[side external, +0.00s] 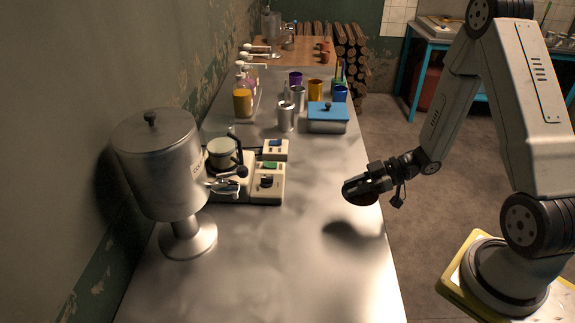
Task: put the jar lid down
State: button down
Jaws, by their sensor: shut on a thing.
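My gripper (366,184) is at the right side of the metal table (300,260), above its right edge. It is shut on a dark, round, flat thing, the jar lid (362,199), which shows only partly beneath the fingers. The lid is held above the table, with a shadow on the tabletop below it. The fingers hide much of the lid. I cannot pick out for certain the jar it belongs to.
A large lidded metal vessel (160,165) stands at left on a pedestal. Beside it, a small pot (222,153) sits on a cream appliance with controls. A blue-lidded box (327,118), metal cups and bottles stand farther back. The table's front middle is clear.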

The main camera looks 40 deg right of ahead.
aim_at(353, 198)
jog(key=shift+f, duration=1.9)
jog(key=shift+f, duration=1.8)
jog(key=shift+f, duration=0.15)
jog(key=shift+c, duration=2.4)
grip_release()
jog(key=shift+s+d+r, duration=0.25)
jog(key=shift+d+r, duration=0.1)
jog(key=v, duration=1.1)
